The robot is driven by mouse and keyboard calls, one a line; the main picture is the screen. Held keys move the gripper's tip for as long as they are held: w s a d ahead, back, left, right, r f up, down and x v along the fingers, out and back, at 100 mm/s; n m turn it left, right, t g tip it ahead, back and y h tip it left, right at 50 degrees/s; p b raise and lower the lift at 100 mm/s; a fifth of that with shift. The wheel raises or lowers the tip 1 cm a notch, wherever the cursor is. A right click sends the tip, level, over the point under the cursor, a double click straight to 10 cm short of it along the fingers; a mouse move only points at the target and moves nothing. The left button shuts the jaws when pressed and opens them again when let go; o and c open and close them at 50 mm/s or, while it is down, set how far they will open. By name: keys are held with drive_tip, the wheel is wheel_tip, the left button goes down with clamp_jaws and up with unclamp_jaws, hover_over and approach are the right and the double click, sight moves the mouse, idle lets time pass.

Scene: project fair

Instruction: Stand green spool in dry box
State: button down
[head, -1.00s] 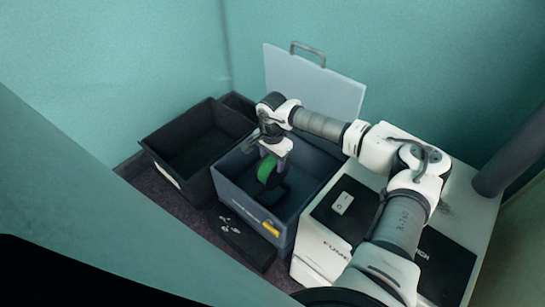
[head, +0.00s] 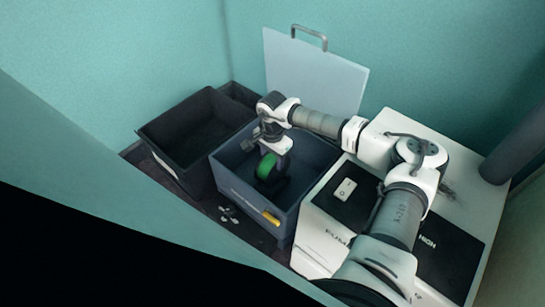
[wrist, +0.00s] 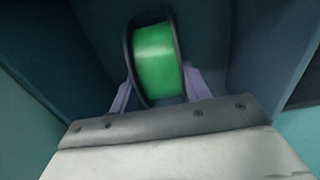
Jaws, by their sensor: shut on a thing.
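The green spool (head: 266,167) with black flanges is upright inside the blue-grey dry box (head: 232,188), near the middle of its interior. My gripper (head: 272,157) reaches down into the box from above and is shut on the spool. In the wrist view the spool (wrist: 157,62) sits between the two pale purple fingers (wrist: 158,92), one on each side. I cannot tell whether the spool's lower edge touches the box floor. The box is open, with its pale lid (head: 318,75) raised behind it.
A black open bin (head: 170,125) stands left of the dry box. A white machine (head: 315,235) with a black top and a small white block (head: 345,190) stands close on the right. Small pale pieces (head: 229,214) lie in front of the box.

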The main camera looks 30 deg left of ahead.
idle(0.4)
drive_tip(key=shift+f+b, duration=0.85)
drive_tip(key=shift+f, duration=0.3)
drive_tip(key=shift+f, duration=0.1)
drive_tip(key=c, duration=0.6)
unclamp_jaws()
wheel_tip(320, 180, up, 14)
drive_tip(key=p, duration=0.5)
drive_tip(key=shift+f, duration=0.1)
